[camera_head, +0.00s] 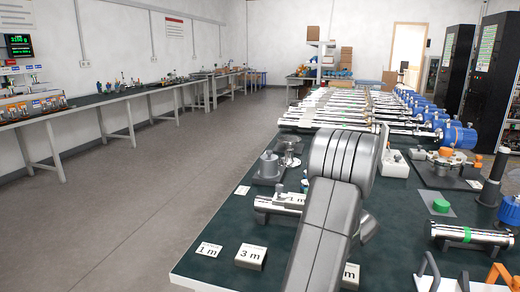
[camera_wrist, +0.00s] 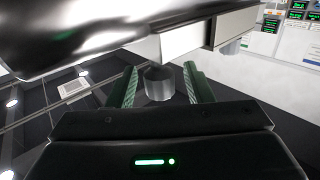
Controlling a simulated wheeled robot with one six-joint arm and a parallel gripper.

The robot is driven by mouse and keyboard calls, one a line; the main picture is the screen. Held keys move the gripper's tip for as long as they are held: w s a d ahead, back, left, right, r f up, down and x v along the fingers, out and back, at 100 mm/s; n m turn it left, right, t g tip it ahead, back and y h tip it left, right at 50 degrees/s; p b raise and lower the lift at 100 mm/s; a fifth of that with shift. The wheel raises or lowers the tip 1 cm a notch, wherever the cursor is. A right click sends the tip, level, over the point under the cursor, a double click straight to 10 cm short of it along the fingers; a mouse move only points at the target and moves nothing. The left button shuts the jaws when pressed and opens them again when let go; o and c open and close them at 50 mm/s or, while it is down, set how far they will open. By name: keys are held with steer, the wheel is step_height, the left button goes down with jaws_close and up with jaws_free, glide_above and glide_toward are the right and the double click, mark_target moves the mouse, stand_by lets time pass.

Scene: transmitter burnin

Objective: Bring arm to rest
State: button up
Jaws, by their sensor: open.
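My arm reaches over the dark green bench top (camera_head: 225,255) in the head view, with its grey links in the middle foreground. My gripper (camera_wrist: 160,85) shows in the wrist view, with its two green-lined fingers apart. A grey cylindrical piece (camera_wrist: 158,84) appears between the fingers, with gaps at its sides; I cannot tell how far beyond them it lies. A large blurred shiny surface (camera_wrist: 70,35) fills the upper left of the wrist view, close to the camera. The gripper cannot be made out in the head view.
Label blocks "1 m" (camera_head: 208,250) and "3 m" (camera_head: 251,256) lie left of my arm. A grey cylinder (camera_head: 269,165) stands behind them. Blue-headed shiny tubes (camera_head: 455,133) line the bench behind. A green cap (camera_head: 440,205) and orange handle (camera_head: 501,274) are right. The left aisle floor (camera_head: 150,215) is clear.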

steer(key=shift+m+t+h+b, duration=0.65)
steer(key=shift+m+h, duration=0.85)
steer(key=shift+h, duration=0.8)
steer(key=shift+r+m+h+p, duration=0.1)
steer(key=shift+m+h+p, duration=0.6)
steer(key=shift+m+h, duration=0.7)
steer(key=shift+h, duration=0.6)
steer(key=m+h+p, duration=0.1)
steer(key=h+p, duration=0.1)
steer(key=m+h+p, duration=0.1)
steer(key=h+p, duration=0.1)
steer(key=p, duration=0.1)
steer(key=shift+r+g, duration=0.15)
steer(key=shift+g, duration=0.1)
steer(key=shift+m+h+p, duration=0.3)
steer(key=shift+m+p, duration=0.1)
steer(key=shift+p, duration=0.25)
steer(key=shift+m+g+h+p, duration=0.3)
steer(key=shift+h+p, duration=0.2)
steer(key=shift+p, duration=0.3)
steer(key=shift+h+p, duration=0.3)
steer(key=shift+p, duration=0.1)
steer(key=shift+d+f+m+g+h+p, duration=0.1)
steer(key=shift+f+m+g+h+p, duration=0.25)
steer(key=shift+m+h+p, duration=0.3)
steer(key=shift+r, duration=0.25)
